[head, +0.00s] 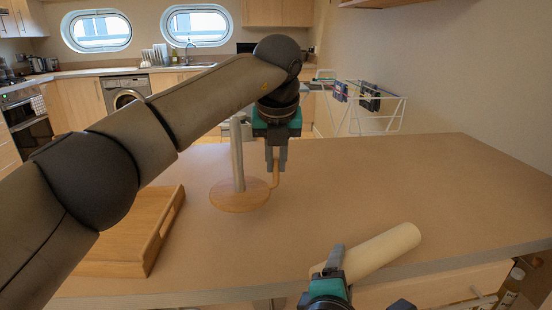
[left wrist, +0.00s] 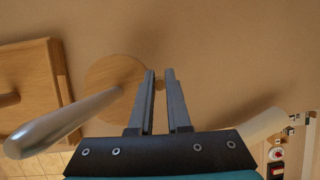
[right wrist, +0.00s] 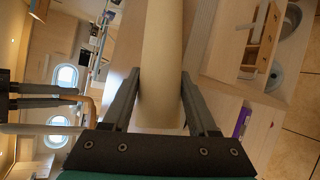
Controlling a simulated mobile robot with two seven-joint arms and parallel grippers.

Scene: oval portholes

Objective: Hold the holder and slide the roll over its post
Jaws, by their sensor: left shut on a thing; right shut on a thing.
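The holder has a round wooden base (head: 232,201), an upright grey metal post (head: 238,158) and a thin wooden side arm (head: 276,179). It stands on the table, and its base (left wrist: 102,75) and post (left wrist: 72,121) also show in the left wrist view. My left gripper (head: 276,163) is shut on the holder's side arm, right of the post. My right gripper (head: 335,266) is shut on the cream roll (head: 378,250) near the table's front edge. The roll lies roughly level in the head view, apart from the post. It fills the gap between the fingers in the right wrist view (right wrist: 161,60).
A wooden tray (head: 160,236) with raised sides lies left of the holder. The table (head: 400,185) is clear to the right and behind the roll. A white drying rack (head: 375,112) stands beyond the table, and kitchen counters line the back.

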